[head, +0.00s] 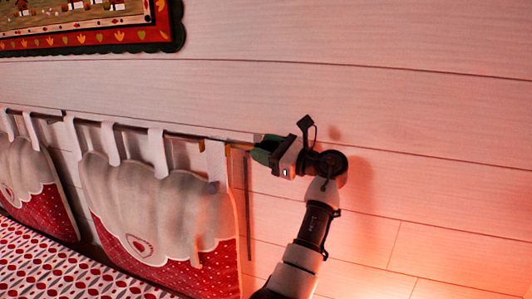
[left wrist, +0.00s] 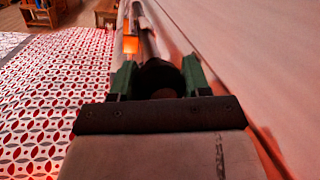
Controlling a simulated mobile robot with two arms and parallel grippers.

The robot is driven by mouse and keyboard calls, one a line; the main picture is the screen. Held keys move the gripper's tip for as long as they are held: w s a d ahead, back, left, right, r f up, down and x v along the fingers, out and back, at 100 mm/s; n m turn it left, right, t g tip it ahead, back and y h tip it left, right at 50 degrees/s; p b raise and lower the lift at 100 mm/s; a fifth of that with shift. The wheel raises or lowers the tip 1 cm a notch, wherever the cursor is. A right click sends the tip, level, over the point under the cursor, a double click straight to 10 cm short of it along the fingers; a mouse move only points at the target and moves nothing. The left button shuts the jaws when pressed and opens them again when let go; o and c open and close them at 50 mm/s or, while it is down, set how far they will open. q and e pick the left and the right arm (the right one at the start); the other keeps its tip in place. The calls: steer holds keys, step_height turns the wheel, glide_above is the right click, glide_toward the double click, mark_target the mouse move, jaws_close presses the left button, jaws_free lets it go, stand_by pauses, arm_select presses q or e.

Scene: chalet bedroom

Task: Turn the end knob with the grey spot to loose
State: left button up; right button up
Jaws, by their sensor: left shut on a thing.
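A dark rod (head: 185,132) runs along the wall above the bed and bears the hanging cushions. My left gripper (head: 258,150) is at the rod's right end, its green fingers pointing left along it. In the left wrist view, the gripper (left wrist: 155,83) is shut on a dark round end knob (left wrist: 157,76), with one green finger on each side. I see no grey spot on the knob; the fingers hide its sides. In the head view the fingers cover the knob. My right gripper is not in view.
Two red and white cushions (head: 150,195) hang by white loops from the rod. The bed with a red patterned cover (head: 60,270) lies below. A pale plank wall (head: 430,130) is close behind my arm. A framed picture (head: 90,40) hangs at upper left.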

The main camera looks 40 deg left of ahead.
arm_select(q)
steer(key=shift+f+n+b, duration=0.1)
steer(key=shift+n+b, duration=0.25)
steer(key=shift+n, duration=0.35)
steer(key=o, duration=0.9)
steer(key=shift+d, duration=0.1)
steer(key=shift+w+d+f+b, duration=0.25)
steer(key=shift+d+b, duration=0.35)
steer(key=shift+d, duration=1.15)
steer(key=shift+w+d+f+b, duration=0.2)
steer(key=shift+d+b, duration=0.45)
steer(key=shift+d, duration=1.15)
steer(key=shift+w+d+f+b, duration=0.25)
steer(key=shift+d+b, duration=0.35)
steer(key=shift+d, duration=1.15)
steer(key=shift+r, duration=0.15)
